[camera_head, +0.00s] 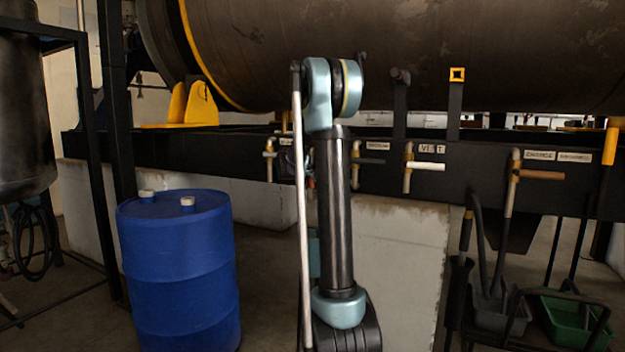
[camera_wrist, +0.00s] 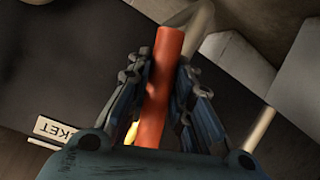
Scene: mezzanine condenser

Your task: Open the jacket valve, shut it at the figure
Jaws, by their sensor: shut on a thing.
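The jacket valve's red lever handle (camera_wrist: 160,90) runs between the fingers of my gripper (camera_wrist: 163,80) in the wrist view. My gripper is shut on it, one finger along each side. A pale label (camera_wrist: 55,130) beside the handle ends in "KET", upside down, its first letters cut off from view. A bit of yellow metal shows near the handle's lower end. In the head view my arm hides most of this valve and my gripper; only a small red spot (camera_head: 311,182) shows by the arm's left edge. I can make out no gauge or figure.
More lever valves line the dark beam: a white-handled one (camera_head: 425,166) and a brown-handled one (camera_head: 540,175) to the right. A valve pipe (camera_head: 270,160) stands left of my arm. A blue drum (camera_head: 180,270) stands at lower left; tools and bins crowd the lower right.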

